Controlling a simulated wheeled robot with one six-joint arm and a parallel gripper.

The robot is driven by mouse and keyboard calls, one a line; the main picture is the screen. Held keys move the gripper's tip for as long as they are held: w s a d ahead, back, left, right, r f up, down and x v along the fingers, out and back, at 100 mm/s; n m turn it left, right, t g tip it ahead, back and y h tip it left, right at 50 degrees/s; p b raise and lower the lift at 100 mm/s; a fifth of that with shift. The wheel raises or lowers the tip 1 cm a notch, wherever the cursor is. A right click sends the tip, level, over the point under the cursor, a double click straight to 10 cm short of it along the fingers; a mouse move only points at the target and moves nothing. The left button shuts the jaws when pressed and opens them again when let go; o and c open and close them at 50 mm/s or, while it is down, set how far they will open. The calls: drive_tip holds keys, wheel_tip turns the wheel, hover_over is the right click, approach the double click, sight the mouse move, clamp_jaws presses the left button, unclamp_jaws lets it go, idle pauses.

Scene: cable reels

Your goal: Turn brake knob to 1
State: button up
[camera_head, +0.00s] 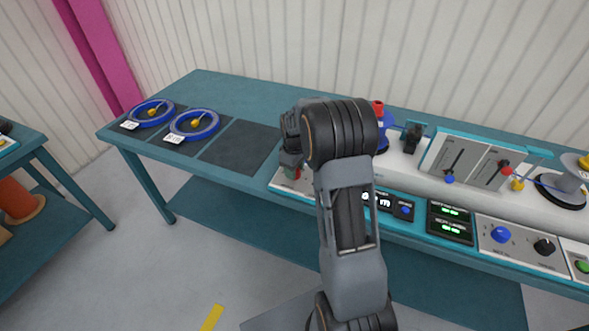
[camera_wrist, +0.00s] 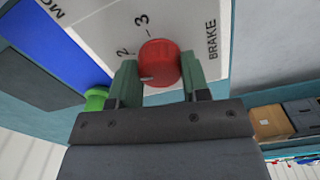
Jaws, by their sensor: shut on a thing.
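The red brake knob (camera_wrist: 158,62) sits on a white panel (camera_wrist: 185,20) in the wrist view, beside the printed word BRAKE and the numbers 2 and 3. A small white mark shows on the knob's lower left side, below the 2; no 1 is visible. My gripper (camera_wrist: 158,80) has its two green fingers on either side of the knob and is shut on it. In the head view my gripper (camera_head: 290,160) is over the left end of the machine on the bench, largely hidden by my arm.
A green knob or button (camera_wrist: 96,98) is close to the left finger. On the teal bench (camera_head: 235,95), two blue reels (camera_head: 152,112) (camera_head: 195,124) lie left of an empty dark mat (camera_head: 240,146). Sliders (camera_head: 468,162), displays (camera_head: 450,222) and a blue knob (camera_head: 501,234) are to the right.

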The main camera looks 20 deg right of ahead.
drive_tip(key=n, duration=0.4)
drive_tip(key=shift+n, duration=2.1)
drive_tip(key=o, duration=0.9)
wheel_tip(320, 180, up, 14)
drive_tip(key=shift+f, duration=0.1)
